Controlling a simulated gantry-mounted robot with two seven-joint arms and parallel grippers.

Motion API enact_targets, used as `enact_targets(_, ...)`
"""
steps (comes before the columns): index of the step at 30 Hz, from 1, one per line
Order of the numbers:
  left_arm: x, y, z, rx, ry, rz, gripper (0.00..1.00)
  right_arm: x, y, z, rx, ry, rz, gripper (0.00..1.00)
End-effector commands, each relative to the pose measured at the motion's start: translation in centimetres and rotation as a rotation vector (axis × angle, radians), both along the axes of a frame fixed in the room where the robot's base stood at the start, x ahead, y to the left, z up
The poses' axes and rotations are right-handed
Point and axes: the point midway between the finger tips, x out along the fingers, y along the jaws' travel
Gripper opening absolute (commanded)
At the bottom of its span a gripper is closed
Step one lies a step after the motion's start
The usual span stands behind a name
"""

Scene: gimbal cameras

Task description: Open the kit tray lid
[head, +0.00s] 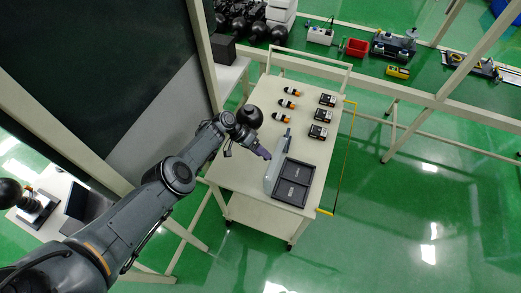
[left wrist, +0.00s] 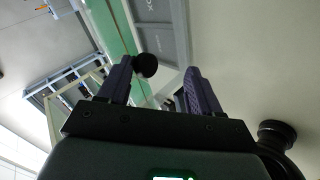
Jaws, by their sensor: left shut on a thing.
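The dark kit tray (head: 304,187) lies on the near right part of the white cart top, with dark flat contents in its compartments. A pale, see-through lid (head: 272,176) stands tilted up along the tray's left side. My left gripper (head: 264,154) is at the lid's upper edge, its purple fingers closed on it. In the left wrist view the fingers (left wrist: 160,88) stand some way apart, with a round black knob (left wrist: 145,65) showing by the left finger. A grey framed panel with lettering shows beyond. The exact contact is hard to see. My right gripper is not in view.
Several orange-and-black parts (head: 288,104) and dark boxes (head: 322,115) stand in rows on the cart (head: 252,184). A dark ball (head: 249,116) shows beside my wrist. A green bench (head: 345,48) with a red bin (head: 356,47) runs behind.

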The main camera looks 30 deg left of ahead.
Motion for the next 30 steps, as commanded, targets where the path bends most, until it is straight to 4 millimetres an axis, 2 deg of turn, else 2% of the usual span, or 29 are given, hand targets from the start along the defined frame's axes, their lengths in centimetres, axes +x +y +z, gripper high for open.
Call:
enact_targets(1,-0.8,-0.3,-0.7,-0.004,0.019,-0.011,0.55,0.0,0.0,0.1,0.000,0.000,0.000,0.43)
enact_targets(5,-0.8,0.8,0.5,-0.003,0.016,-0.009,0.55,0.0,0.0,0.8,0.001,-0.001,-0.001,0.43)
enact_targets(18,-0.5,6.4,6.3,0.003,-0.003,-0.001,0.55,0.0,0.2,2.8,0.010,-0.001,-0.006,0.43)
enact_targets(24,-0.6,7.7,7.5,0.003,-0.003,-0.001,0.55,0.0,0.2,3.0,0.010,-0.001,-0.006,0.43)
enact_targets(30,-0.6,8.0,7.8,0.004,-0.005,0.000,0.55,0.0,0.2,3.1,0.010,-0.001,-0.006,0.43)
